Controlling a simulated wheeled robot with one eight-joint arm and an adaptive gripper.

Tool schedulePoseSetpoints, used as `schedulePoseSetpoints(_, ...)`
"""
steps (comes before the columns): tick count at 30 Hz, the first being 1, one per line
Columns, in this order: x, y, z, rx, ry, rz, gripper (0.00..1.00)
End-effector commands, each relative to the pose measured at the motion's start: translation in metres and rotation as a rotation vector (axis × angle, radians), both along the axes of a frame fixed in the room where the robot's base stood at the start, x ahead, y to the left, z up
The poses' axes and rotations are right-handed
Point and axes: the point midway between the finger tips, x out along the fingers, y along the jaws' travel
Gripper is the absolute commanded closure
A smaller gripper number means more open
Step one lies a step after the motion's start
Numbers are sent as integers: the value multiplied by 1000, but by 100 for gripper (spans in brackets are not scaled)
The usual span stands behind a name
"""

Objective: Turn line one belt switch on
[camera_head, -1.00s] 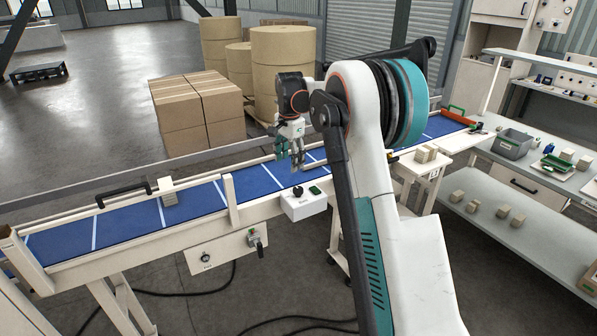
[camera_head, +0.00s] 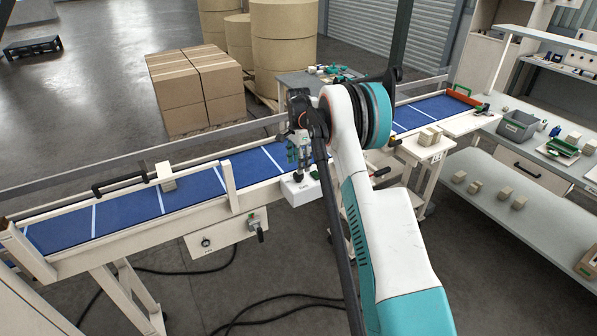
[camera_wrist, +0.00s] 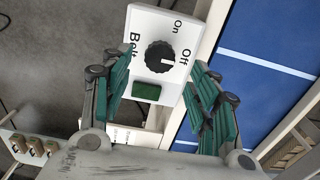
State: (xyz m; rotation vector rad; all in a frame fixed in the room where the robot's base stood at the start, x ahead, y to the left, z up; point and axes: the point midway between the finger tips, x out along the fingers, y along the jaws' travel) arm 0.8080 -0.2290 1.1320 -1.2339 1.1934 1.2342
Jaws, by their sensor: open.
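The white belt switch box (camera_head: 304,194) is fixed to the near side of the blue conveyor belt. In the wrist view the box (camera_wrist: 148,22) bears the words Belt, On and Off, a round black knob (camera_wrist: 160,57) and a green rectangle (camera_wrist: 146,92).
The blue belt (camera_head: 120,212) runs behind the box, with a small carton (camera_head: 166,175) on it. A lower panel (camera_head: 226,236) with another knob hangs from the conveyor frame. A side table (camera_head: 425,150) with small blocks stands to the right.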

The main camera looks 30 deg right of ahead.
Motion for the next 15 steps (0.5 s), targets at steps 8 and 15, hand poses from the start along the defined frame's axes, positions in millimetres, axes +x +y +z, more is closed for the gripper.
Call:
schedulePoseSetpoints(8,0,0,-39,0,0,0,45)
schedulePoseSetpoints(15,0,0,-48,0,0,0,45)
